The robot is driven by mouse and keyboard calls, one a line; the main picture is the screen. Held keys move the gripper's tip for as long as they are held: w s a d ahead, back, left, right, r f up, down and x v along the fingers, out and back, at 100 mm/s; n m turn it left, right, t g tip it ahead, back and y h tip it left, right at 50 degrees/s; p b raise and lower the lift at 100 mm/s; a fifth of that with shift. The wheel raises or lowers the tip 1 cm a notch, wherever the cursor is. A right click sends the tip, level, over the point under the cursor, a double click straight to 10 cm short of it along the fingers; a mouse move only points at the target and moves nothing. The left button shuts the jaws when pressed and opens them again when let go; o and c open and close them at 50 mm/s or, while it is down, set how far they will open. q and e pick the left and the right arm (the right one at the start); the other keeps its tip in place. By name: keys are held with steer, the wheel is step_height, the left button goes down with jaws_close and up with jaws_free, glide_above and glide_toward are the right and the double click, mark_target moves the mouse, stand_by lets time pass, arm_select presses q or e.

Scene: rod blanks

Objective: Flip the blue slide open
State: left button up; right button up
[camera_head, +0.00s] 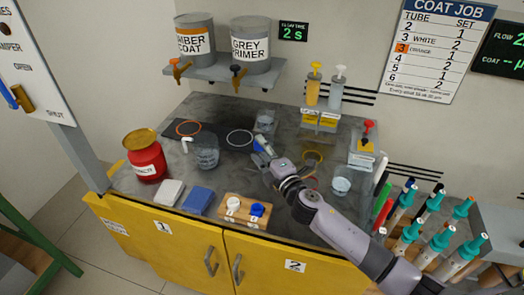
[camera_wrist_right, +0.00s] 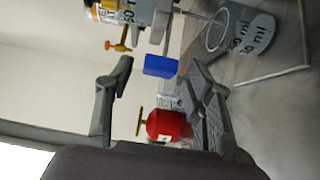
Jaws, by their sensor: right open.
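In the head view, my right gripper (camera_head: 260,144) is above the middle of the grey bench. A bit of blue shows at its tips there, and the gripper partly hides what is under and behind it. A blue lever (camera_head: 8,96) also shows on the panel at the far left, away from the gripper. My left gripper is out of view.
A red jar (camera_head: 146,160) and a glass beaker (camera_head: 205,153) stand left of the gripper. Two paint pots (camera_head: 250,47) with taps are on the wall shelf (camera_head: 215,70). A blue pad (camera_head: 198,200) and a wooden block (camera_head: 245,218) lie at the front edge.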

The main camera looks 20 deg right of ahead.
steer(key=s+d, duration=0.2)
steer(key=s, duration=0.9)
steer(key=shift+s+d, duration=0.15)
steer(key=shift+s, duration=0.25)
